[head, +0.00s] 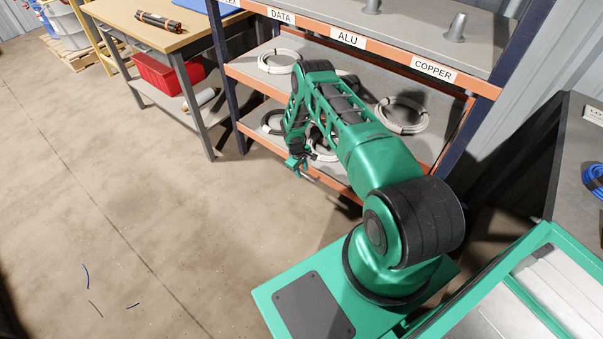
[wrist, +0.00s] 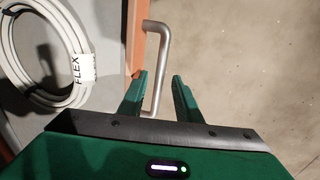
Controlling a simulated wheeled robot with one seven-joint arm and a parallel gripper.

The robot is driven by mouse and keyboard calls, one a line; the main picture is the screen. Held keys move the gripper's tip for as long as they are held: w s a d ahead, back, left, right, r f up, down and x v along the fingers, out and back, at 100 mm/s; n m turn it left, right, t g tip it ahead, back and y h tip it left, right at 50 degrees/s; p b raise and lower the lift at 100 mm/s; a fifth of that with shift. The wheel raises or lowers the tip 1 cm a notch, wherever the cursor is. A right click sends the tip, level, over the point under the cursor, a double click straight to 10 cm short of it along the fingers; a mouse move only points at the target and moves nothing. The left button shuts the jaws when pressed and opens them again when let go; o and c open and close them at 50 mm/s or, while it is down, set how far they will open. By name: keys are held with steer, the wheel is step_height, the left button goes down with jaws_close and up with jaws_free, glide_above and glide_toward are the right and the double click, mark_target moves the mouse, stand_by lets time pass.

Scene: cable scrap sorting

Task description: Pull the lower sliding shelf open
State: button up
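The lower sliding shelf (head: 252,138) has an orange front edge and a grey deck with cable coils; it sits low in the rack, partly hidden by my arm. In the wrist view, its orange edge (wrist: 135,40) carries a grey metal bar handle (wrist: 165,55). My gripper (head: 298,164) is at the front of this shelf. In the wrist view, my gripper (wrist: 160,84) is open, with the handle bar between its two green fingers, nearer the left finger. A gap shows between the bar and the right finger.
A white cable coil tagged FLEX (wrist: 45,55) lies on the deck. Above is another shelf with coils (head: 402,114), under a beam labelled DATA, ALU and COPPER (head: 433,69). A workbench (head: 160,35) with a red bin (head: 165,76) stands at left. The concrete floor (head: 130,180) before the rack is mostly clear.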

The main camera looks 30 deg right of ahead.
steer(key=shift+d+f, duration=0.1)
steer(key=shift+f, duration=0.3)
jaws_close()
